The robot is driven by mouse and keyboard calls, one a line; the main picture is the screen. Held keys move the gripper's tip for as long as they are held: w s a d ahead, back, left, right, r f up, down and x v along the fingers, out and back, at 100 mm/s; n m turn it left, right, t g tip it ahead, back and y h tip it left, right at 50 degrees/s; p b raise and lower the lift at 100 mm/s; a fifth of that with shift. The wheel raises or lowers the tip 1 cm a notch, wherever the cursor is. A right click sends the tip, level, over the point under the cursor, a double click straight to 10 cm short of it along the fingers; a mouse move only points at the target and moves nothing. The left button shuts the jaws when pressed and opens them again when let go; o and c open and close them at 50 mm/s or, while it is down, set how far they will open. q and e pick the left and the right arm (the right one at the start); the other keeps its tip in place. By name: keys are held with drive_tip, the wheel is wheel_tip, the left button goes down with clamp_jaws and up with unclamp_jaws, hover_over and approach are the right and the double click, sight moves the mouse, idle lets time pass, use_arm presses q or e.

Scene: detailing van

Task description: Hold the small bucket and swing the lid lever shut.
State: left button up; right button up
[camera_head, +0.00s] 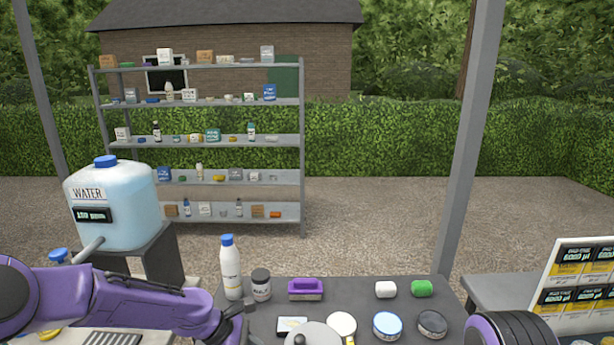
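A grey round lid-like top (318,335) shows at the bottom edge, with a small dark knob on it. It may be the small bucket with its lever, but most of it is cut off, so I cannot tell the lever's position. My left arm comes in from the left, and its dark gripper (238,318) is at the table's front left, left of the grey top. A gap seems to remain between them. Its fingers are too small and partly hidden to read. My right arm shows only as a purple and black link at the bottom right; its gripper is out of view.
A water tank (115,210) stands left, a card rack (580,280) right.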

use_arm(q)
clamp_jaws()
drive_tip(key=shift+s+f, duration=0.15)
drive_tip(key=shift+f, duration=0.1)
idle(0.7)
